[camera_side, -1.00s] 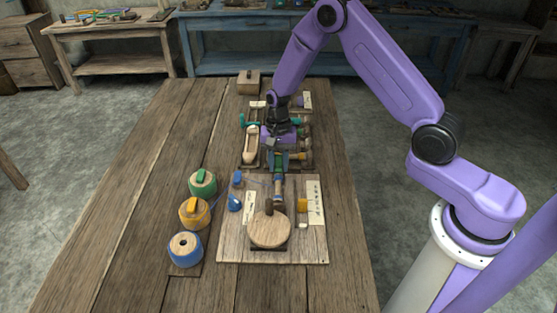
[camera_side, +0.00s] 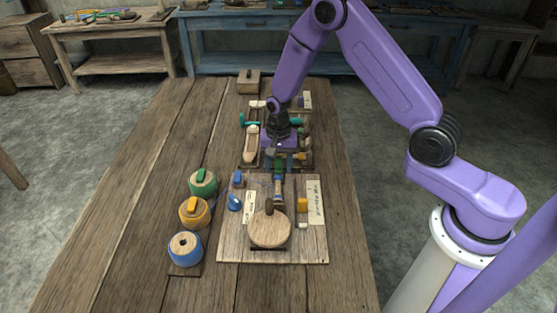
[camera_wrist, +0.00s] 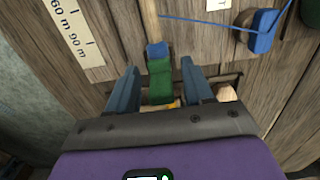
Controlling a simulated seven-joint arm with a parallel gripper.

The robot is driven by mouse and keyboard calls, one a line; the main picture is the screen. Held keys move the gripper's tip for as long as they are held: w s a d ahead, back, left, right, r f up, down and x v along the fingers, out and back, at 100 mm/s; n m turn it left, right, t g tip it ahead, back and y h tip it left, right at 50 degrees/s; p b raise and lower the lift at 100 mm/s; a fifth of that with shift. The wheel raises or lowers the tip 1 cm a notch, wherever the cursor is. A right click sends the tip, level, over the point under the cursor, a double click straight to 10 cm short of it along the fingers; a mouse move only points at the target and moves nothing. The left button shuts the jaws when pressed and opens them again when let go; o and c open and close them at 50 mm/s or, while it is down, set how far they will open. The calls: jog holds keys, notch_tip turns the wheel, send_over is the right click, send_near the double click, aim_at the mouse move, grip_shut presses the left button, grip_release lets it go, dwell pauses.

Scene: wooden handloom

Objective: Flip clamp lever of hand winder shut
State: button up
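The hand winder, with a round wooden disc (camera_side: 269,230) and an upright peg, sits on a wooden board (camera_side: 228,240). A shaft runs from it toward my gripper. My gripper (camera_side: 279,160) is at the far edge of the board, pointing down. In the wrist view my gripper (camera_wrist: 160,88) has its two blue fingers apart, one on each side of a green piece (camera_wrist: 159,82) with a blue end (camera_wrist: 157,50). Gaps show between fingers and piece. I cannot tell for sure which part is the clamp lever. A yellow part below is mostly hidden by the gripper.
Green (camera_side: 203,184), yellow (camera_side: 194,212) and blue (camera_side: 185,249) spools stand left of the board. A blue block (camera_side: 238,179) and an orange piece (camera_side: 302,205) flank the shaft. A scale card (camera_side: 315,202) lies at right. Tools crowd behind my gripper.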

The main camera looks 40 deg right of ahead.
aim_at(279, 170)
notch_tip(279, 170, up, 17)
jog(key=shift+r, duration=0.2)
dwell(0.4)
jog(key=s+a+r+n, duration=0.2)
jog(key=s+n, duration=0.3)
jog(key=s, duration=0.2)
jog(key=s+a+r+n, duration=0.2)
jog(key=s+a+n, duration=0.1)
jog(key=s+n, duration=0.3)
jog(key=s+d+n, duration=0.2)
jog(key=s+n, duration=0.3)
jog(key=s, duration=0.4)
jog(key=s+d+n, duration=0.3)
jog(key=s+n, duration=0.2)
jog(key=s, duration=0.5)
jog(key=shift+n, duration=0.3)
dwell(0.3)
